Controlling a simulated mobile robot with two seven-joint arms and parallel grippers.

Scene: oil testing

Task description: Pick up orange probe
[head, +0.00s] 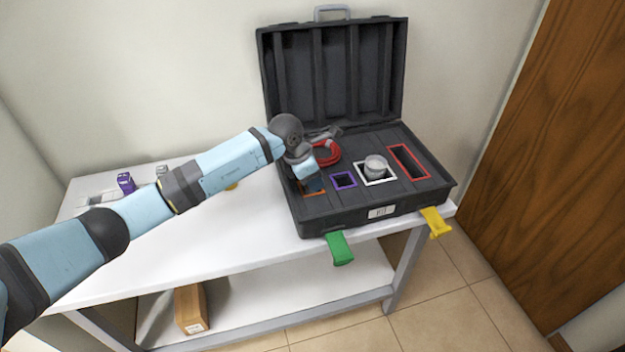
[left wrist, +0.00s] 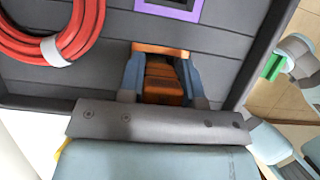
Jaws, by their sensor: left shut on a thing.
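The orange probe (left wrist: 163,82) shows in the left wrist view between the two fingers of my left gripper (left wrist: 160,70). The gripper is shut on it. The probe is at the orange-rimmed slot (head: 314,192) of the open black case (head: 375,220); I cannot tell how deep it sits in the slot. In the head view my left gripper (head: 312,182) points down over this slot and hides most of the probe.
A coiled red cable (head: 333,153) lies behind the slot. A purple-rimmed slot (head: 344,180), a white-rimmed slot with a grey round item (head: 376,165) and a red-rimmed slot (head: 410,162) lie to the right. A purple item (head: 126,183) stands at the white table's left.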

